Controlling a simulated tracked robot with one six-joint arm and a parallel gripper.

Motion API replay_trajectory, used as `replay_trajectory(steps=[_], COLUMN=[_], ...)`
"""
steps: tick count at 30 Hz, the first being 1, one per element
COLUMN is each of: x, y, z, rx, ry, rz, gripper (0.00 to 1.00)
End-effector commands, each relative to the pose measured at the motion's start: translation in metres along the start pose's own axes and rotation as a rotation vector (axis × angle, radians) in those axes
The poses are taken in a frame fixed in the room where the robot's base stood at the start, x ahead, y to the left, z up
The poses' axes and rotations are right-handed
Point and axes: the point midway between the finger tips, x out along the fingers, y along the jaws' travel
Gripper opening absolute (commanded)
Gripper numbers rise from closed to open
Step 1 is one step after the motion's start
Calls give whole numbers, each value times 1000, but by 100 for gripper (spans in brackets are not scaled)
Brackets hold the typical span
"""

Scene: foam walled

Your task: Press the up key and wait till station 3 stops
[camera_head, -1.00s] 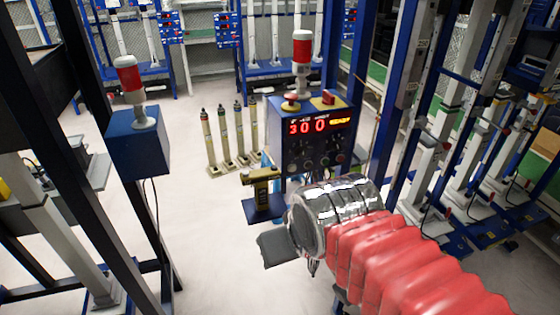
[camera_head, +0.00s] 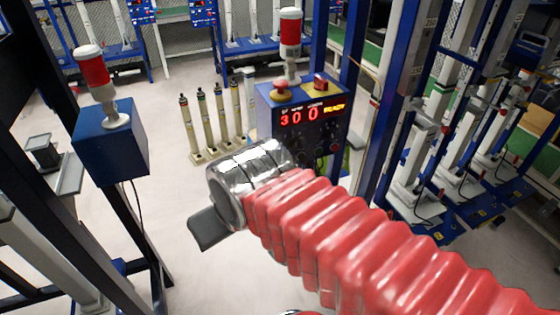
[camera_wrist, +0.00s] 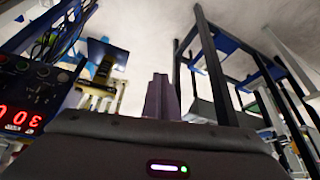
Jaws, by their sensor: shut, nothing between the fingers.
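The blue control box (camera_head: 305,125) stands past my forearm in the head view. Its red display (camera_head: 312,113) reads 30, 0 and a yellow word like READY. Small knobs and keys (camera_head: 322,142) sit below the display; my arm hides the lower panel, and I cannot tell which key is up. In the wrist view the panel's buttons (camera_wrist: 38,71) and tilted display (camera_wrist: 18,118) are at the left edge. My gripper (camera_head: 208,228) is shut and empty, in front of and left of the box. Its closed fingers (camera_wrist: 160,97) point away from the panel, touching nothing.
A red-white beacon (camera_head: 290,40), a red mushroom button (camera_head: 281,90) and a red switch (camera_head: 320,81) top the box. Another blue box (camera_head: 112,140) with a beacon stands left. Several pale cylinders (camera_head: 220,120) stand behind. Blue frames (camera_head: 400,110) rise right. Floor at left centre is open.

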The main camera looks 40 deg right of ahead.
Motion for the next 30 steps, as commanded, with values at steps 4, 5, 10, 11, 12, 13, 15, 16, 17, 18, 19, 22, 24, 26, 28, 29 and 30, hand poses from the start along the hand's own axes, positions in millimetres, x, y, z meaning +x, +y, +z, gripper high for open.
replay_trajectory(steps=[4, 5, 10, 11, 12, 13, 15, 16, 17, 18, 19, 22, 24, 26, 28, 29, 30], x=[0, 0, 4, 6, 9, 12, 18, 22, 25, 29, 33, 43, 51, 56, 63, 66, 70], y=[0, 0, 2, 3, 3, 2, 5, 7, 8, 11, 13, 21, 27, 34, 42, 46, 51], z=[0, 0, 0, 1, 1, 2, 2, 2, 2, 2, 2, 1, -1, -2, -5, -6, -7], rx=[0, 1, 25, 36, 52, 66, 105, 126, 146, 177, 201, 280, 338, 389, 448, 475, 509], ry=[0, 0, -17, -23, -33, -41, -62, -70, -79, -90, -97, -114, -121, -124, -122, -120, -116], rz=[0, 0, -10, -14, -21, -27, -45, -54, -64, -78, -89, -126, -153, -174, -200, -211, -224], gripper=[0, 0, 0, 0, 0, 0, 0, 0, 0, 0, 0, 0, 0, 0, 0, 0, 0])
